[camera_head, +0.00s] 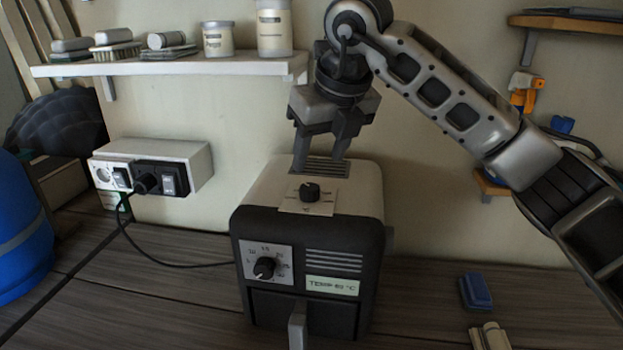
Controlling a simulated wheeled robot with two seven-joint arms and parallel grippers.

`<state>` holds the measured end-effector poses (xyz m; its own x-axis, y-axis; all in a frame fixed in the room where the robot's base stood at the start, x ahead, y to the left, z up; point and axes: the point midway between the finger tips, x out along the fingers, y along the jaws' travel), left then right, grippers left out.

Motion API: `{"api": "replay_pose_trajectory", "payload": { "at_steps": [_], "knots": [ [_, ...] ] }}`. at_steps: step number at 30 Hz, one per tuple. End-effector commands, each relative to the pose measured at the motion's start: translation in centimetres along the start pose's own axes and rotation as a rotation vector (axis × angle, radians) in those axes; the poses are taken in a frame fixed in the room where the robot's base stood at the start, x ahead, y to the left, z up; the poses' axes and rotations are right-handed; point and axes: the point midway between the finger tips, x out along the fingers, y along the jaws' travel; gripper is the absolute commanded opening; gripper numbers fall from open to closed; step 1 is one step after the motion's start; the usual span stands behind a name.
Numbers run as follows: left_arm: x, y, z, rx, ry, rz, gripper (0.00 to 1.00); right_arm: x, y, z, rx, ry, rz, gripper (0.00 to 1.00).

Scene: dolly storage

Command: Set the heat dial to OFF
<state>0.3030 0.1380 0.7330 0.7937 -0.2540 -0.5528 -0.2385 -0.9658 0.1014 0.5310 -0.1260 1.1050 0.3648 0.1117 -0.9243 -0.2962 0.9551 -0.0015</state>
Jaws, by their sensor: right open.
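A dark box-shaped heating unit with a pale top (258,195) stands on the bench against the wall. A small black dial (310,192) sits on a pale plate on its top; the plate's lettering is too small to read fully. A second black dial (264,268) sits on a numbered plate on its front, its pointer tilted. A pale label (332,286) beside it reads TEMP and a value in °C. My right gripper (318,163) points down over the rear of the top, behind the top dial. Its fingers are apart and hold nothing. My left gripper is not in view.
A socket box (190,165) with switches and a plugged-in cable is on the wall at left. A white shelf (180,66) with jars is above. A blue cylinder (22,235) stands far left.

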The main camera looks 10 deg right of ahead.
Motion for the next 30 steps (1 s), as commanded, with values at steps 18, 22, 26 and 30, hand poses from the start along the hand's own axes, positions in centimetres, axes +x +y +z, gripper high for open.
{"api": "replay_pose_trajectory", "payload": {
  "at_steps": [18, 22, 26, 30],
  "knots": [
    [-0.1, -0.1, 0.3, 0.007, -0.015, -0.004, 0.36, 7.2, 0.1, 0.0, -0.001, -0.001, 0.002, 0.52],
    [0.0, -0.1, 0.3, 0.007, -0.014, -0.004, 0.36, 7.1, 0.1, 0.0, -0.001, -0.001, 0.002, 0.52],
    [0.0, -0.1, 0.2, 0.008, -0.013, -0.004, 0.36, 7.1, 0.1, 0.0, -0.001, -0.001, 0.002, 0.30],
    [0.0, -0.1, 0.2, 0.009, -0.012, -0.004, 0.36, 7.1, 0.1, 0.0, -0.001, -0.001, 0.003, 0.07]
  ]
}}
